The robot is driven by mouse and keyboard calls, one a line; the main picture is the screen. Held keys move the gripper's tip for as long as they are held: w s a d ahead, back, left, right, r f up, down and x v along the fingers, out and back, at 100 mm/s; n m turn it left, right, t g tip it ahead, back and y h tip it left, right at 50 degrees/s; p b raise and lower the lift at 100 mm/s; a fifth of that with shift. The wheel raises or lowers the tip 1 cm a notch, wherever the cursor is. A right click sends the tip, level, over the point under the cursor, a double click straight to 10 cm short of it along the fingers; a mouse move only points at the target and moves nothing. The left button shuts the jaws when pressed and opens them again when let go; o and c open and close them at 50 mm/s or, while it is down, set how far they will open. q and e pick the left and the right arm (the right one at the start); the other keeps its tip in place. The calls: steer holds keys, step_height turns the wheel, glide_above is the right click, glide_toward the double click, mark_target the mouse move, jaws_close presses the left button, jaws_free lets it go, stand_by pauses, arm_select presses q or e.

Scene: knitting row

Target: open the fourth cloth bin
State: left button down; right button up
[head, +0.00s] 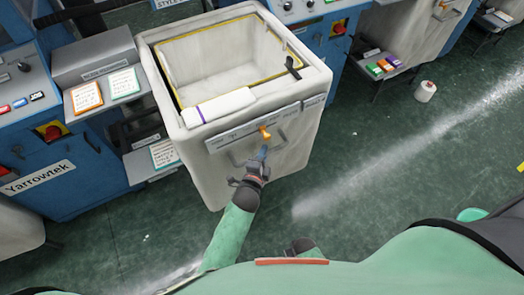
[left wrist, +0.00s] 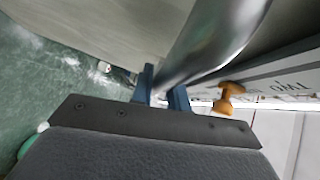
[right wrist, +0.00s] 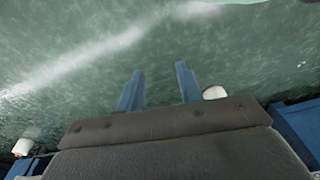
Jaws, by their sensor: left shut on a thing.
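A pale cloth bin (head: 190,165) stands out in front of the blue machines, its top uncovered and its inside showing within a yellow edge. Its front has a label strip, a metal bar handle (head: 283,138) and an orange latch (head: 265,134). My left gripper (head: 263,153) is at that front, below the latch. In the left wrist view the handle (left wrist: 213,40) runs between the blue fingers (left wrist: 162,88), which are shut on it; the orange latch (left wrist: 228,98) is beside it. My right gripper (right wrist: 160,80) is open and empty above the floor. I cannot read the bin's number.
A white roll (head: 219,107) lies on the bin's near rim, and a dark strap (head: 292,67) hangs over the right rim. Blue machines (head: 60,150) stand left and right. A white cone (head: 425,91) stands on the floor at right.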

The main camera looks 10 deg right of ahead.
arm_select(q)
steer(key=shift+f, duration=0.1)
steer(key=c, duration=1.4)
jaws_free()
steer(key=shift+o, duration=0.2)
arm_select(e)
steer(key=shift+s, duration=0.2)
steer(key=shift+f, duration=0.1)
